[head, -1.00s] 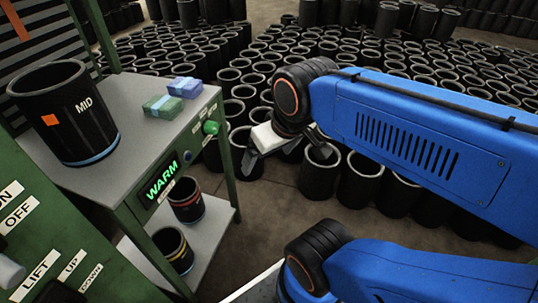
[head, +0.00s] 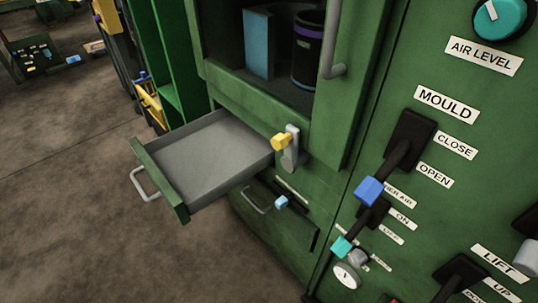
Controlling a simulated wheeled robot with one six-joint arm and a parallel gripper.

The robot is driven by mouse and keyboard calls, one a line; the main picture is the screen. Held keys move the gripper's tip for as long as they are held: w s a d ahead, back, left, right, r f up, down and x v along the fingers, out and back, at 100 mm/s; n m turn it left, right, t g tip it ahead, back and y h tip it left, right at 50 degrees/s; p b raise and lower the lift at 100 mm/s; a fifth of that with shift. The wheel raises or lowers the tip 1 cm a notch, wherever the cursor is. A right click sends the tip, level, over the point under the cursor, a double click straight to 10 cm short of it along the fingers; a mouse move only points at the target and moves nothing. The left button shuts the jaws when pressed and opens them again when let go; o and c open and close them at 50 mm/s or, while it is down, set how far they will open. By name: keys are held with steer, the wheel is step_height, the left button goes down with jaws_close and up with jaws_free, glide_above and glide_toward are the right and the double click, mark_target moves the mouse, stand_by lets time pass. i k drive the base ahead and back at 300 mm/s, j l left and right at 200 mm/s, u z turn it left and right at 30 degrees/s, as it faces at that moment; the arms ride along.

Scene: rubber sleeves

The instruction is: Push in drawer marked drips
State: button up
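A green-fronted drawer (head: 212,158) with a grey, empty inside is pulled out of the green cabinet (head: 325,180). Its metal handle (head: 144,186) faces left, toward the open floor. I see no readable mark on its front, so I cannot tell if it is the one marked drips. Below it is a second drawer front (head: 272,222) with a handle and a blue knob; it looks shut. My gripper is not in view.
A yellow knob on a grey bracket (head: 290,148) stands at the open drawer's right. Above is an open compartment with a black sleeve (head: 307,50) and a blue block (head: 258,45). Levers and labels fill the right panel. The floor (head: 80,200) left of the drawer is clear.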

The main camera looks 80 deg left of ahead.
mark_target(193, 165)
steer(key=k+j+u, duration=0.1)
steer(key=u, duration=0.35)
steer(key=k+j+u, duration=0.1)
steer(key=u, duration=0.35)
steer(key=k+j+u, duration=0.1)
steer(key=j+u, duration=0.15)
steer(key=u, duration=0.15)
steer(key=l+u, duration=0.1)
steer(key=u, duration=0.3)
steer(key=l+u, duration=0.15)
steer(key=u, duration=0.3)
steer(key=l+u, duration=0.15)
steer(key=u, duration=0.25)
steer(key=l+u, duration=0.15)
steer(key=u, duration=0.3)
steer(key=l+u, duration=0.15)
steer(key=u, duration=0.25)
steer(key=i+j+u, duration=0.1)
